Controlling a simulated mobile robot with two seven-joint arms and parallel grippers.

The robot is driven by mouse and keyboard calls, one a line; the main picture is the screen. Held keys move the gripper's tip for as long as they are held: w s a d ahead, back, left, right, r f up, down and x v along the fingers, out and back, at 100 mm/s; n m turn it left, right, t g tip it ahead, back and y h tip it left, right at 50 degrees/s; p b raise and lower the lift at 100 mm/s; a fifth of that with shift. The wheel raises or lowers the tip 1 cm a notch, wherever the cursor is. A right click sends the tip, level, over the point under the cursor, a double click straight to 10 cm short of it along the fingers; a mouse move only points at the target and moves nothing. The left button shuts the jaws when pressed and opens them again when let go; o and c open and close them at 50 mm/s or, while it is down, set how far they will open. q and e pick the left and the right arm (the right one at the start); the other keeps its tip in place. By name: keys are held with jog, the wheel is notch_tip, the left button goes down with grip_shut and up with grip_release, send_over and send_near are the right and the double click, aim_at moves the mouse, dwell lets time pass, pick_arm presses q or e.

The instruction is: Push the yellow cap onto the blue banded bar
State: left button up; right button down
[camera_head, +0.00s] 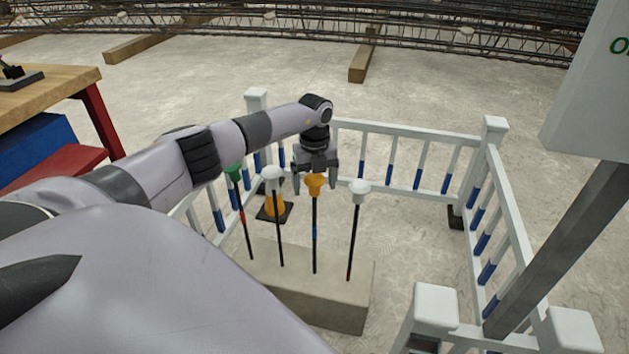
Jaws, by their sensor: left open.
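The yellow-orange cap (315,181) sits upright at the top of the blue banded bar (315,250), whose blue band shows about halfway up. How far down the cap is seated I cannot tell. My left gripper (315,186) points down at the cap. Its two fingers are spread, one on each side of the cap in the picture, with gaps visible; whether either touches it is unclear. My right gripper is not in view.
Beside it, bars carry a green cap (234,173) and white caps (272,173) (359,186). All stand in a concrete block (330,306). A white railing (420,155) surrounds it; an orange cone (272,207) is behind. A grey post (560,245) stands right.

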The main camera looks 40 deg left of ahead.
aim_at(314, 176)
pick_arm(q)
notch_tip(314, 176, up, 3)
jog(key=shift+f+p, duration=0.1)
jog(key=shift+p, duration=0.45)
notch_tip(314, 176, up, 4)
jog(key=shift+f+p, duration=0.2)
jog(key=shift+p, duration=0.2)
jog(key=shift+r, duration=0.4)
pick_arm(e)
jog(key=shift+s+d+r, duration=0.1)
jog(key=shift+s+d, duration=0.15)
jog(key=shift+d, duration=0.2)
pick_arm(q)
jog(key=shift+s+f, duration=0.1)
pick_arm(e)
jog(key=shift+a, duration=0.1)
